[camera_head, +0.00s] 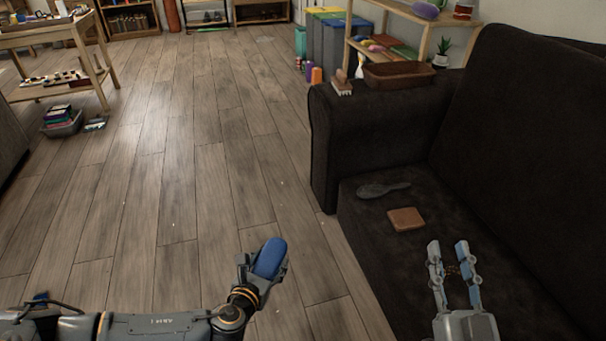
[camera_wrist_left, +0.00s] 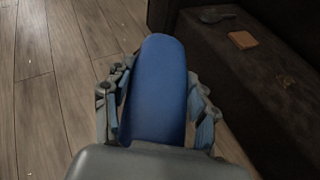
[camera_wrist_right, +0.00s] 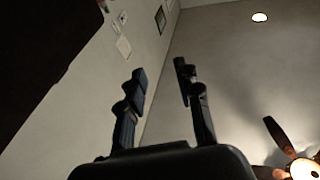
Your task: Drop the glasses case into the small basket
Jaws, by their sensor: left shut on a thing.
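The glasses case is a blue rounded case (camera_head: 270,258), held in my left gripper (camera_head: 264,264) above the wooden floor, left of the sofa. In the left wrist view the blue case (camera_wrist_left: 155,90) stands up between the two fingers, which are shut on it. My right gripper (camera_head: 454,262) is open and empty over the sofa seat. In the right wrist view its fingers (camera_wrist_right: 160,85) stand apart, with wall and ceiling beyond.
The dark sofa (camera_head: 370,140) fills the right side. A brush (camera_head: 343,86) lies beside the basket. A dark hairbrush (camera_head: 383,189) and a brown square item (camera_head: 406,219) lie on the seat. A shelf (camera_head: 349,35) stands behind the armrest.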

